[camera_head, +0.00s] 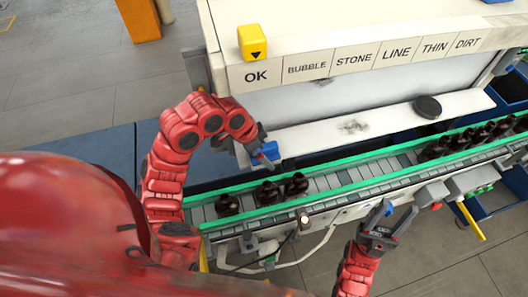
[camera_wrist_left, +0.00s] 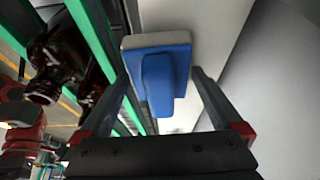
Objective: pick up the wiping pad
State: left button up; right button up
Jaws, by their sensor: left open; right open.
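The wiping pad is a blue block with a raised blue handle and a grey pad layer; in the left wrist view the pad (camera_wrist_left: 180,62) lies ahead, between the two finger lines. In the head view the blue pad (camera_head: 269,149) shows partly behind my left gripper (camera_head: 262,156), on the left end of the white ledge. My left gripper is open around the handle's direction, with nothing visibly clamped; contact cannot be told. My right gripper (camera_head: 398,211) is open and empty, in front of the conveyor at the lower right.
A conveyor (camera_head: 340,187) with green rails carries several amber bottles (camera_head: 268,192) just in front of the ledge (camera_head: 306,139). A black round object (camera_head: 427,107) sits on the ledge's right. A yellow block (camera_head: 252,42) stands on the labelled top shelf. The ledge's middle is mostly clear.

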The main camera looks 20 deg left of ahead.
pick_arm(q)
jog(key=c, duration=1.2)
jog(key=shift+o, duration=0.2)
jog(key=shift+w+r, duration=0.15)
jog(key=shift+r, duration=0.05)
